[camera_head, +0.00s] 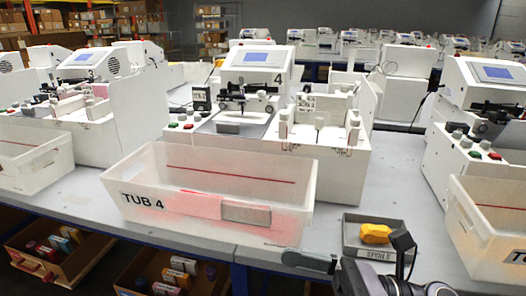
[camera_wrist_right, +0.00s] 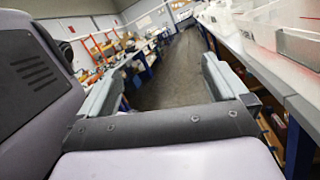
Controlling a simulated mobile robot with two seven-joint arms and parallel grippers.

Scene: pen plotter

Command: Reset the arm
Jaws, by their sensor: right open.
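My left arm and gripper are not in view.
The white tub (camera_head: 150,205) stands before plotter 4 (camera_head: 258,62). A grey SPOILS tray (camera_head: 355,248) holds a yellow thing (camera_head: 376,233). Another tub (camera_head: 485,225) is at right. Boxes of coloured items (camera_head: 62,250) sit below the table. The aisle floor (camera_wrist_right: 172,75) is clear.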

